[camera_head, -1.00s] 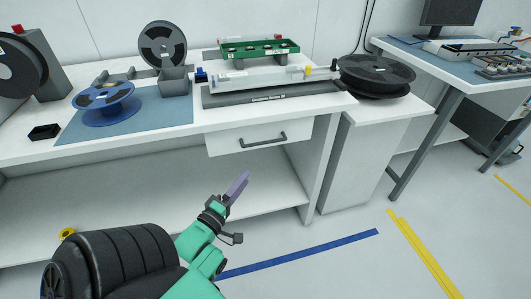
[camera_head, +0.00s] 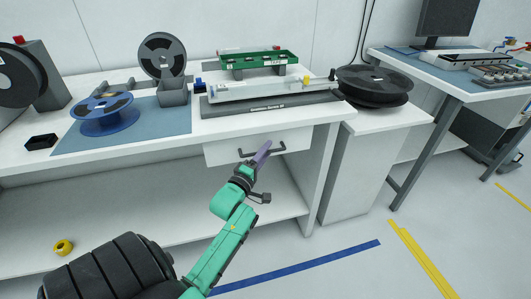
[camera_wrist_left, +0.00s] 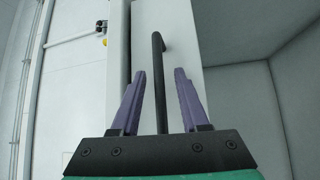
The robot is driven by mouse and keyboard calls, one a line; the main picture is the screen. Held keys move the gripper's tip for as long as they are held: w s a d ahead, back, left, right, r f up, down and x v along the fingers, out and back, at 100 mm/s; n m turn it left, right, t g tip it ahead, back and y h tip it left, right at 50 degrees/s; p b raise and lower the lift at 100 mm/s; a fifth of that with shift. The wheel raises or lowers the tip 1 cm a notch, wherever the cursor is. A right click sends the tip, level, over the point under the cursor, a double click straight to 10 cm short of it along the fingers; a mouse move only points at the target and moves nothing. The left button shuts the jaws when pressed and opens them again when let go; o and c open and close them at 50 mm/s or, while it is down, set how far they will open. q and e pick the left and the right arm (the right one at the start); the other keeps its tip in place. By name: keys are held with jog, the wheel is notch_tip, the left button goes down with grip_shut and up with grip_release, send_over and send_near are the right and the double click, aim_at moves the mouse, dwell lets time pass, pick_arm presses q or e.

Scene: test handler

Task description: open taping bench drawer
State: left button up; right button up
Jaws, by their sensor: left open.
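The taping bench drawer (camera_head: 220,154) is a white front under the bench top and looks shut. Its dark bar handle (camera_head: 276,150) runs across it. My left gripper (camera_head: 263,149) is in front of the drawer and covers part of the handle. In the left wrist view the handle (camera_wrist_left: 159,80) runs between the two purple fingers of my left gripper (camera_wrist_left: 159,75), which stand open on either side of it. Neither finger clearly touches it. My right gripper is not in view.
A white cabinet (camera_head: 357,170) stands right of the drawer. The floor in front is clear, with tape lines.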

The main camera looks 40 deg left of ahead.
pick_arm(q)
grip_shut()
dwell(1.4)
